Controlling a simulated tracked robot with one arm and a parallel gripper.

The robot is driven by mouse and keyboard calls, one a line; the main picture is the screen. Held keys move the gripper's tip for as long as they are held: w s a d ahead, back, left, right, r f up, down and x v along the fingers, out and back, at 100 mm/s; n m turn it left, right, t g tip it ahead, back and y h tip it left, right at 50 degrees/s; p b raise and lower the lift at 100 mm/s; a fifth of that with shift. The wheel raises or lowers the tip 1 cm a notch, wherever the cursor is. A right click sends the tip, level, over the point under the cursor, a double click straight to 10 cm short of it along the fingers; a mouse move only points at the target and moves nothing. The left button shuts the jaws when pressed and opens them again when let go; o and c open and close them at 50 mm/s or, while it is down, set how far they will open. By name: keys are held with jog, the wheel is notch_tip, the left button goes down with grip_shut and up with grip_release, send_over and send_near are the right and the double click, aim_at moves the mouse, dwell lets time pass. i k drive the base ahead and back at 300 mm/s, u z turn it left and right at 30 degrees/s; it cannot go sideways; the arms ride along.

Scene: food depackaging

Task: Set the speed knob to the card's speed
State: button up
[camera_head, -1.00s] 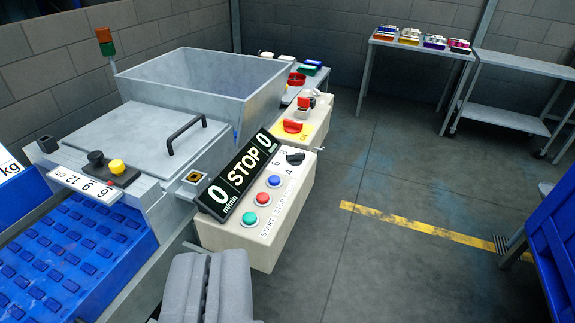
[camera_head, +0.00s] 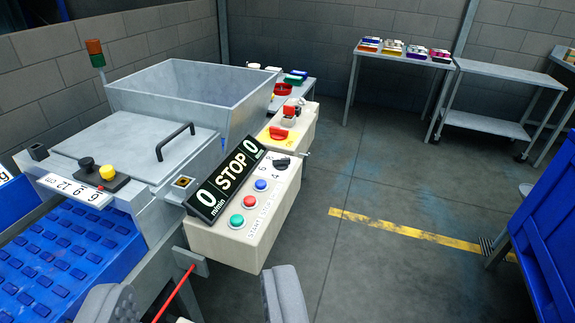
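The black speed knob (camera_head: 281,163) sits at the far end of the cream control box (camera_head: 236,246), with numbers such as 4 and 6 printed around it. Its exact pointer direction is too small to tell. The display (camera_head: 226,181) beside it reads 0, STOP, 0, with m/min. Green, red and blue buttons (camera_head: 249,201) line the box top. No speed card is recognisable in this view. My gripper (camera_head: 195,292) is open and empty, its two grey fingers wide apart at the bottom edge, in front of and below the box, apart from the knob.
A second box with a red switch on yellow (camera_head: 278,133) stands behind. The machine with its hopper (camera_head: 200,90) and blue belt (camera_head: 75,248) fills the left. A thin red rod (camera_head: 173,298) shows between my fingers. A blue container (camera_head: 548,215) stands right; the floor between is clear.

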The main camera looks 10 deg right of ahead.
aim_at(279, 164)
jog(key=z, duration=0.1)
jog(key=k, duration=0.3)
jog(key=u, duration=0.3)
jog(key=i, duration=1.15)
jog(key=z, duration=0.6)
